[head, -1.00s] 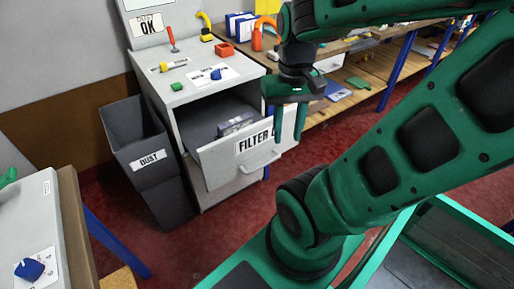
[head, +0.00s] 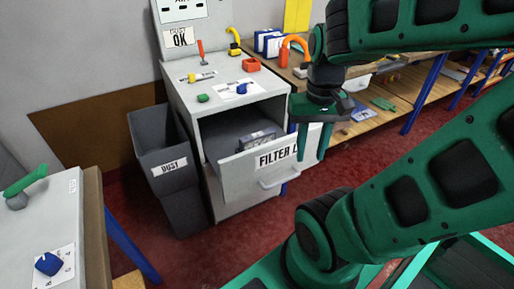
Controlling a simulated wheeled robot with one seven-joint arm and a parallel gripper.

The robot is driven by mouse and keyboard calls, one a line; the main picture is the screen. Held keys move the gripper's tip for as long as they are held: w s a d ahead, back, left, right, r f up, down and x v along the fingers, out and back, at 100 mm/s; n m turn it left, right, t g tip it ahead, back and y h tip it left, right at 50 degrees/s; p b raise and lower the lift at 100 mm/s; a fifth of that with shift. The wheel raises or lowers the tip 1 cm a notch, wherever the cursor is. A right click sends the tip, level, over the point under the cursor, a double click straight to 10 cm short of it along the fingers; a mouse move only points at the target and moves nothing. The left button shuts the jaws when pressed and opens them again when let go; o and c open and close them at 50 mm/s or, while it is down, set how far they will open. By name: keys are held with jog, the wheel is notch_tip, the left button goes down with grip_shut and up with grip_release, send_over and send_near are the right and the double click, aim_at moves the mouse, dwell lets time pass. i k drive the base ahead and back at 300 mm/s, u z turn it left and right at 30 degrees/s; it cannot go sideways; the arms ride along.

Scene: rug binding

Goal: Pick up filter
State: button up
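The filter (head: 256,138) looks like a small grey block and lies inside the open drawer (head: 240,161) of the grey cabinet. The drawer front carries a label starting "FILTER", partly covered by my gripper. My gripper (head: 315,143) points down at the drawer's right end, to the right of the filter and nearer the camera. Its two green fingers are spread apart with nothing seen between them. I cannot tell its exact height over the drawer front.
A dark dust bin (head: 168,155) stands left of the cabinet. The cabinet top (head: 215,100) holds small coloured parts, including a red box (head: 251,65). A wooden workbench (head: 385,95) runs along the right. A grey table (head: 50,215) is at left. Red floor lies clear before the cabinet.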

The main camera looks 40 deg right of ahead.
aim_at(252, 140)
jog(key=k, duration=1.1)
jog(key=z, duration=0.75)
jog(key=i, duration=1.65)
jog(key=z, duration=0.05)
